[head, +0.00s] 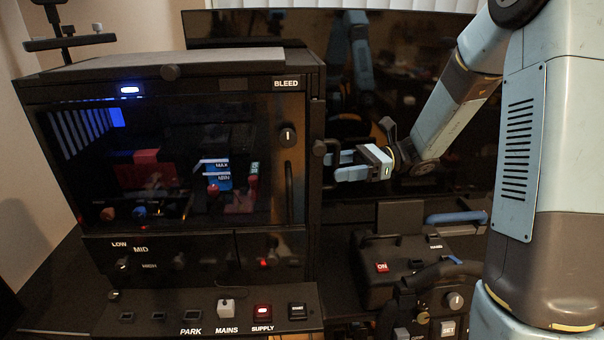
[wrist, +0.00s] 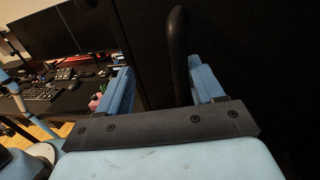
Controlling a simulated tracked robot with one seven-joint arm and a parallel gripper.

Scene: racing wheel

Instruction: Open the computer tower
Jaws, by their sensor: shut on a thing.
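The computer tower (head: 300,235) is a black case at the left in the head view, with a dark glass front door (head: 250,150) that looks closed. A vertical black bar handle (head: 289,192) runs along the door's right side, below a round lock (head: 288,136). My gripper (head: 333,165) reaches in from the right, its light blue fingers at the tower's right edge. In the wrist view, a black curved handle (wrist: 178,55) stands between the fingers, closer to the right one. My gripper is shut on this handle; the exact contact is hard to see in the dark.
A dark monitor (head: 400,40) stands behind my arm. A switch panel (head: 210,312) lies in front of the tower. A black box with a red ON button (head: 382,267) and a blue handle (head: 456,217) are at the lower right.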

